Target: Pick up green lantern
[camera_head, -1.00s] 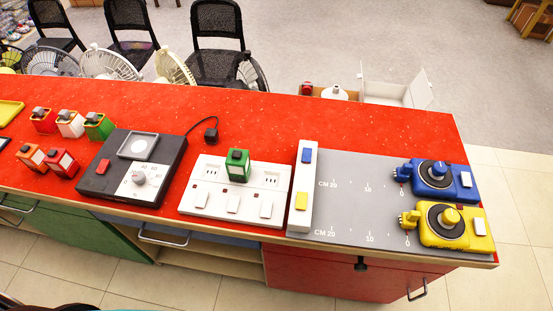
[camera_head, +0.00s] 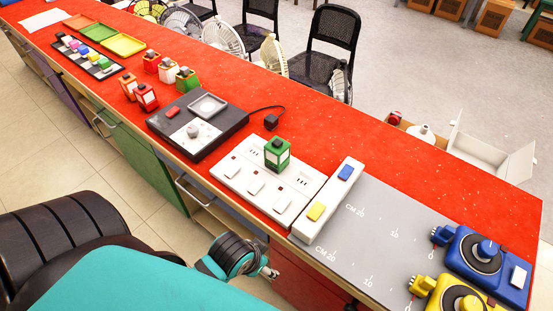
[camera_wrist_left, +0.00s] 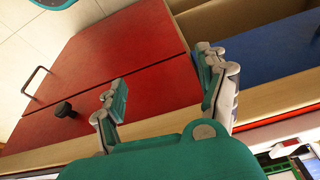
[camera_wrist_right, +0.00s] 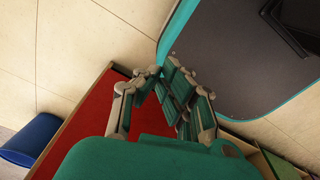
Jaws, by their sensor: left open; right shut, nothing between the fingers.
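Another green lantern-like block (camera_head: 187,79) stands farther left, next to a white and a red one. My left gripper (camera_head: 268,271) is in front of the counter, below and apart from the panel lantern. In the left wrist view its fingers (camera_wrist_left: 163,80) are spread and empty, facing the cabinet fronts. My right gripper (camera_wrist_right: 157,72) shows only in its wrist view, shut and empty.
The red counter (camera_head: 330,140) carries a black dial device (camera_head: 196,122), a white bar with blue and yellow buttons (camera_head: 328,198), and a grey measuring board (camera_head: 385,225) with blue and yellow devices. Chairs and fans stand behind. Cabinet handles stick out in front.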

